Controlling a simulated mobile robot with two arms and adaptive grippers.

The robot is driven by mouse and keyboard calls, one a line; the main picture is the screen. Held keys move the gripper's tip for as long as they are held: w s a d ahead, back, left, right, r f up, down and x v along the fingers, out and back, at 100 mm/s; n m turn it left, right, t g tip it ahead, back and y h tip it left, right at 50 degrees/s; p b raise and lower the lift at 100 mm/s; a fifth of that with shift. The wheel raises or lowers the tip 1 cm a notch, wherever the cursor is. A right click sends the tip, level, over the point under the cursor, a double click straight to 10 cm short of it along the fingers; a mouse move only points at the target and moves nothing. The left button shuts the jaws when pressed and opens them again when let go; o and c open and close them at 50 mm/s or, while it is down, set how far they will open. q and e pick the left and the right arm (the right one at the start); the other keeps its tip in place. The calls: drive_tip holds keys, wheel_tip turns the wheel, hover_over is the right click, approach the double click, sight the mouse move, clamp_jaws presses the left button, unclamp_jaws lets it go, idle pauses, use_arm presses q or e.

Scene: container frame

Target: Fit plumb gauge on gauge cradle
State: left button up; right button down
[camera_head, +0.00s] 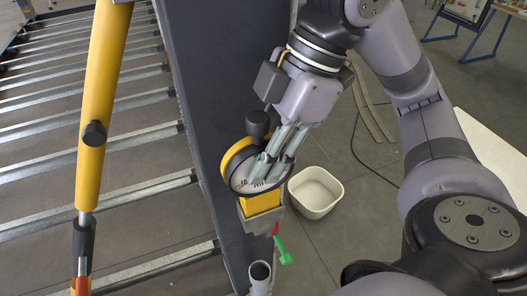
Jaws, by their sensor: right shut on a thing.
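The plumb gauge (239,164) has a yellow rim, a pale dial with dark markings and a black knob. My right gripper (270,168) is shut on it, its fingers crossing the dial's right side. A yellow block (261,203) shows directly under the dial. A grey bracket (263,219), which looks like the gauge cradle, is right below that block, on the edge of the dark beam. I cannot tell whether the block belongs to the gauge or whether it is seated. My left gripper is not in view.
The dark beam (204,60) runs down the middle. A metal slatted frame (80,130) and a yellow pole (106,70) are at left. A white bin (315,192) stands on the floor. A green tag (284,252) and an open tube (260,272) are below the bracket.

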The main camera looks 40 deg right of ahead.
drive_tip(key=shift+f, duration=0.25)
drive_tip(key=shift+f+b, duration=0.3)
drive_tip(key=shift+f, duration=0.65)
drive_tip(key=c, duration=1.3)
unclamp_jaws()
drive_tip(key=v, duration=1.2)
